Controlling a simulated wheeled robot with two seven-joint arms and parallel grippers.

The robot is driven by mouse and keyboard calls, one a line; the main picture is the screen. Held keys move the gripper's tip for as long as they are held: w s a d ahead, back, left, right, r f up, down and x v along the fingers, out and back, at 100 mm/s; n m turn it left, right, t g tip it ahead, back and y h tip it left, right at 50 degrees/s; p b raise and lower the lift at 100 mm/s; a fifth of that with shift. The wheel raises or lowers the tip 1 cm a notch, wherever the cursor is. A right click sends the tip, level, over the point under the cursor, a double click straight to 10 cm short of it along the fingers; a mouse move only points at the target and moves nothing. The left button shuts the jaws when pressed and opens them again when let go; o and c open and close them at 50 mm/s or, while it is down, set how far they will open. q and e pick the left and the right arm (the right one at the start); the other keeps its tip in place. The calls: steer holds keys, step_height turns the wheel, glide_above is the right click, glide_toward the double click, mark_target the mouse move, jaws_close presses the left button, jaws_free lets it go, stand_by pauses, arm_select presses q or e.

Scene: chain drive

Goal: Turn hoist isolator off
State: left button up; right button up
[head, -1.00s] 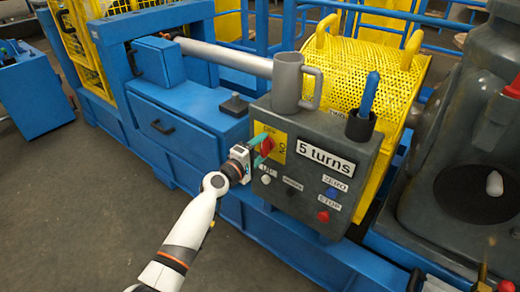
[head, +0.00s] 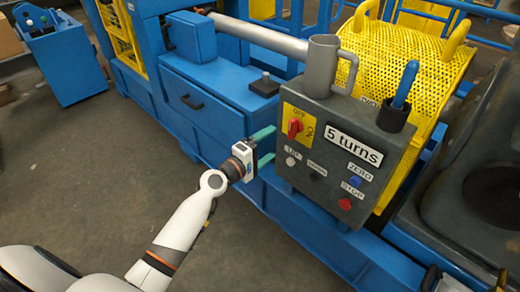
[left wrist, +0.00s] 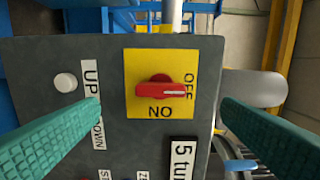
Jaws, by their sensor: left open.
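The hoist isolator is a red rotary knob (head: 295,128) on a yellow plate marked OFF and ON, on the grey control box (head: 330,190). In the left wrist view the knob (left wrist: 160,91) lies with its white-marked end toward the OFF label; in the head view it stands upright, toward OFF at the top. My left gripper (head: 265,148) is open and empty, its green fingers in front of the box and to the left of the knob, apart from it. In the left wrist view the fingers (left wrist: 163,115) spread to both sides with nothing between them. My right gripper is not in view.
White, black, blue and red buttons (head: 345,203) sit below the knob. A yellow perforated guard (head: 400,55) is behind. Open floor (head: 130,170) lies left.

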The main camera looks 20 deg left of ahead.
arm_select(q)
steer(key=shift+v, duration=1.5)
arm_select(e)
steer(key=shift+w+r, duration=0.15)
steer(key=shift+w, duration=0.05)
